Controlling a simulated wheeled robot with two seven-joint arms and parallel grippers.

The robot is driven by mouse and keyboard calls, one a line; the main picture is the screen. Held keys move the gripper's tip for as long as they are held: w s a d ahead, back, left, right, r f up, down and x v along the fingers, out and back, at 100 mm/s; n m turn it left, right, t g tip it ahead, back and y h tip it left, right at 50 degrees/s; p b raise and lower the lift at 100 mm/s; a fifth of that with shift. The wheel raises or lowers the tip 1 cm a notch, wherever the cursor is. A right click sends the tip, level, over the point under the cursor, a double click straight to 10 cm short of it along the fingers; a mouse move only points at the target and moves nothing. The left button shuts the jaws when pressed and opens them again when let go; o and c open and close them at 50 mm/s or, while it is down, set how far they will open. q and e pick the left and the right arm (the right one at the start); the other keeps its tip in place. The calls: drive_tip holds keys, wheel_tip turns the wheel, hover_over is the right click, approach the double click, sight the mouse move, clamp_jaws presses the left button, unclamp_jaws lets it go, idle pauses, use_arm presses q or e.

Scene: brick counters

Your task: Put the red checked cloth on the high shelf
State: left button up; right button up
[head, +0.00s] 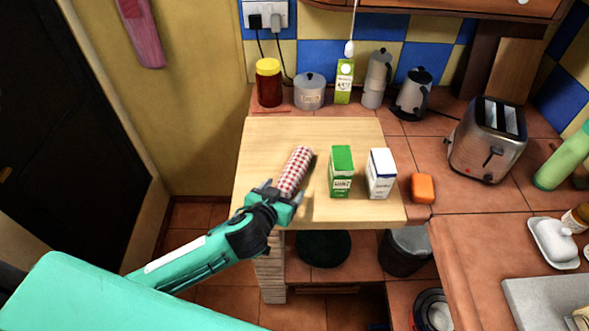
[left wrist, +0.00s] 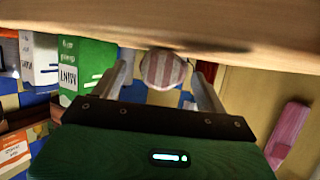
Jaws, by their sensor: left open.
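The red checked cloth (head: 296,171) is rolled up and lies on the pale wooden board (head: 262,150), left of a green carton. My left gripper (head: 281,192) is open at the near end of the roll. In the left wrist view the round end of the cloth (left wrist: 163,69) shows between the two spread fingers, with a gap on each side. A wooden cupboard or shelf edge (head: 440,10) crosses the top of the head view; I cannot tell whether it is the high shelf. My right gripper is out of view.
A green carton (head: 341,173), a white carton (head: 381,174) and an orange block (head: 423,189) stand right of the cloth. A jar (head: 268,84), pot (head: 309,92) and kettle (head: 412,95) line the wall. A toaster (head: 487,140) stands at right. The board's left side is clear.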

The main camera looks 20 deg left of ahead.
use_arm(q)
drive_tip(key=shift+p+x, duration=0.35)
drive_tip(key=shift+x, duration=1.55)
drive_tip(key=shift+s+a, duration=0.1)
drive_tip(key=shift+c, duration=0.2)
drive_tip(key=c, duration=1.1)
drive_tip(key=shift+r, duration=0.1)
wheel_tip(320, 180, up, 20)
drive_tip(key=shift+n+y, duration=0.6)
drive_tip(key=shift+y, duration=0.1)
drive_tip(key=shift+s+a+f+b, duration=0.1)
drive_tip(key=shift+s+a+f, duration=0.7)
drive_tip(key=shift+s+f, duration=1)
drive_tip(key=shift+s+a+f+b, duration=0.1)
drive_tip(key=shift+s+a+f, duration=0.65)
drive_tip(key=shift+s+f, duration=1.05)
drive_tip(key=shift+s+a+f+b, duration=0.1)
drive_tip(key=shift+s+a+f, duration=0.7)
drive_tip(key=shift+s+f, duration=1)
